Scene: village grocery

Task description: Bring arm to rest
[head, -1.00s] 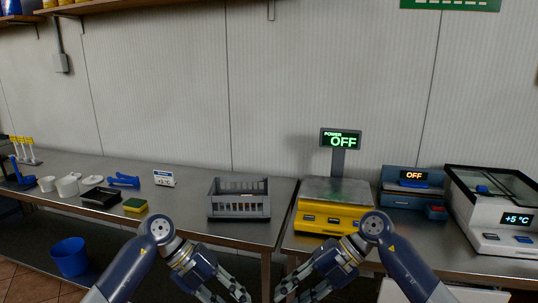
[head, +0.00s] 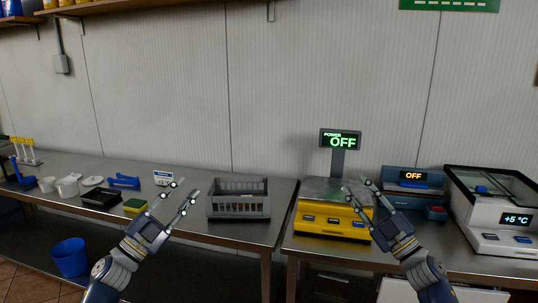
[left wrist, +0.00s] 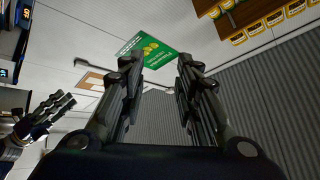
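My left gripper (head: 178,198) is raised in front of the left counter in the head view, fingers pointing up and apart, with nothing between them. The left wrist view also shows its two fingers (left wrist: 157,75) spread and empty, facing the wall and ceiling. My right gripper (head: 356,188) is raised in front of the yellow scale, fingers pointing up and to the left. Its fingers are apart and empty. The right gripper also shows at the left of the left wrist view (left wrist: 62,108).
A grey crate (head: 239,208) stands on the left counter, with a yellow-green sponge (head: 135,206) and black tray (head: 101,197) further left. The yellow scale (head: 330,221), blue device (head: 398,200) and white cooler unit (head: 490,235) stand on the right counter. A blue bucket (head: 70,257) is below.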

